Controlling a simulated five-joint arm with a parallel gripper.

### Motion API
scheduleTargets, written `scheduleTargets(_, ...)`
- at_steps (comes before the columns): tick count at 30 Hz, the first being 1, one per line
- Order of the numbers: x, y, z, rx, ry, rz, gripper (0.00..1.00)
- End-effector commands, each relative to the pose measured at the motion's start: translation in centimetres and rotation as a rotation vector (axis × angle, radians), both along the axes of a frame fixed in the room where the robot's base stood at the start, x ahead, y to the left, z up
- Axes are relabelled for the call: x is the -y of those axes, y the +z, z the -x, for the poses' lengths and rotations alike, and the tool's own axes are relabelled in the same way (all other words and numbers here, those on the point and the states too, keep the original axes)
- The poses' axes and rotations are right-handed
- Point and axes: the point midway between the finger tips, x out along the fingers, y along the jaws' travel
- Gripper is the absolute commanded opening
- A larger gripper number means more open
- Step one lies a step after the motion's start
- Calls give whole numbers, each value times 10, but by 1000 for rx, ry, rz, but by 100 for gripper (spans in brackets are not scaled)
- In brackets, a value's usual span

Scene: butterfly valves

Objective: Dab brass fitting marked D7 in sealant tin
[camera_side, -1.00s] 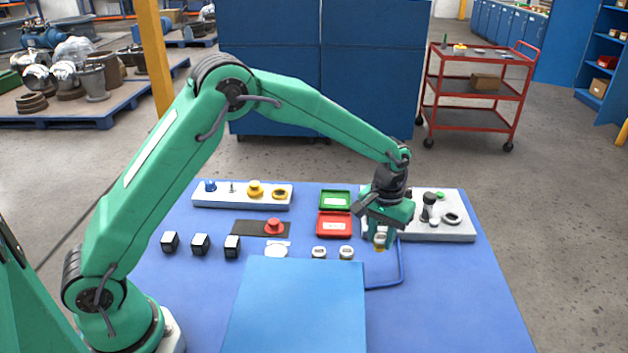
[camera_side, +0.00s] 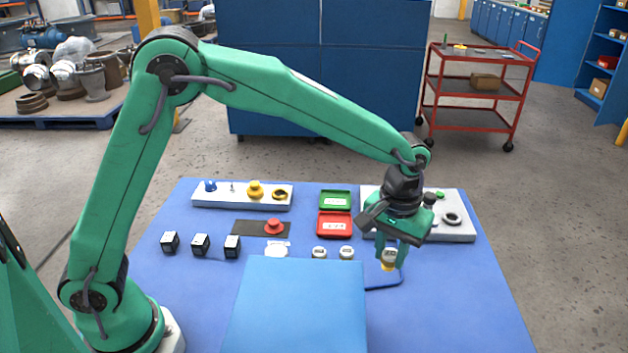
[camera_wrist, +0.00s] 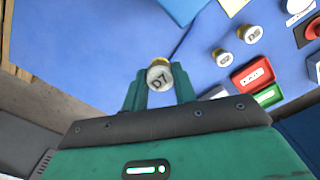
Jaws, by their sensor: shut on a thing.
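My gripper (camera_side: 389,258) is shut on the brass fitting marked D7 (camera_wrist: 159,77). The fitting has a pale labelled top and a brass lower part, and it is upright between the fingers in the side view (camera_side: 389,259). It hangs over the right part of the blue table; its exact height is hard to tell.
Two similar fittings (camera_side: 319,253) (camera_side: 346,252) stand left of my gripper. Behind them are a red tray (camera_side: 334,232) and a green tray (camera_side: 335,194). A large blue block (camera_side: 295,310) fills the front middle. A grey fixture plate (camera_side: 460,232) stands behind my gripper.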

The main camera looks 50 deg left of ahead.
Motion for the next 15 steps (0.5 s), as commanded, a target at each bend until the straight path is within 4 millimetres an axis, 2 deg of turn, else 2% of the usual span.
scheduleTargets(10,0,0,0,1,0,0,2)
scheduleTargets(11,0,0,0,1,0,0,23)
scheduleTargets(13,0,0,0,1,0,0,10)
scheduleTargets(15,0,0,0,1,0,0,9)
